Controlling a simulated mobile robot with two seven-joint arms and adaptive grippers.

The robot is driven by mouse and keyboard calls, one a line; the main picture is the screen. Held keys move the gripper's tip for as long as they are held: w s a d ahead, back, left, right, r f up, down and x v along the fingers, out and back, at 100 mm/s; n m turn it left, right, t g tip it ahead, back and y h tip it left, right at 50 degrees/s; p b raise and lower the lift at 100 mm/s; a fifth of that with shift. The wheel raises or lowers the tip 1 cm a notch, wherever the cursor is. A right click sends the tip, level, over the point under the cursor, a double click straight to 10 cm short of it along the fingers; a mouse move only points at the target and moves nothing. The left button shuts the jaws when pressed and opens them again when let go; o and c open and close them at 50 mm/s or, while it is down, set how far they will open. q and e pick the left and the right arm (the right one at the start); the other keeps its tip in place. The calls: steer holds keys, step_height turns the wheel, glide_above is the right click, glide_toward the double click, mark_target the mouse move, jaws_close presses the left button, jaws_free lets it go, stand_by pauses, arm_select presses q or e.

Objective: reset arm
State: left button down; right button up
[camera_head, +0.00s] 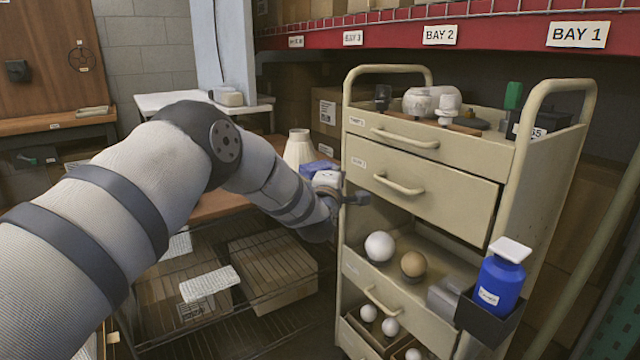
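My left arm comes in from the left. Its gripper (358,198) is beside the left edge of the beige cart (425,195), at the height of the second drawer. The dark fingers are small and partly merged with the cart's edge, so I cannot tell whether they are open or touch it. I see nothing clearly held. A cream lampshade-like part (298,150) stands on the wooden bench just behind the wrist. A white ball (379,246) and a tan ball (413,263) rest on the cart's open shelf. My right gripper is not in view.
Smaller white balls (390,327) sit in the bottom drawer. A blue bottle with a white cap (500,282) is in a side holder. Several parts (435,100) stand on the cart top. Wire shelving (225,325) holds boxes below the arm. A red rack beam (480,32) runs behind.

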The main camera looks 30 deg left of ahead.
arm_select(q)
steer(key=s+d+f+m+g+h+p, duration=0.25)
steer(key=s+d+f+m, duration=0.25)
steer(key=s+f, duration=0.5)
steer(key=s+d+f+m+g+h+p, duration=0.15)
steer(key=s+d+f+m+g, duration=0.25)
steer(key=s+f, duration=0.55)
steer(key=s+d+f+m+g+h+p, duration=0.25)
steer(key=s+d+f+m, duration=0.3)
steer(key=s, duration=0.85)
steer(key=s+d+m+g+p, duration=0.1)
steer(key=s+m+g, duration=0.6)
steer(key=s, duration=2.5)
steer(key=g+p, duration=0.1)
steer(key=g, duration=0.2)
steer(key=shift+s+d+r+m, duration=0.3)
steer(key=shift+s+r+m, duration=0.05)
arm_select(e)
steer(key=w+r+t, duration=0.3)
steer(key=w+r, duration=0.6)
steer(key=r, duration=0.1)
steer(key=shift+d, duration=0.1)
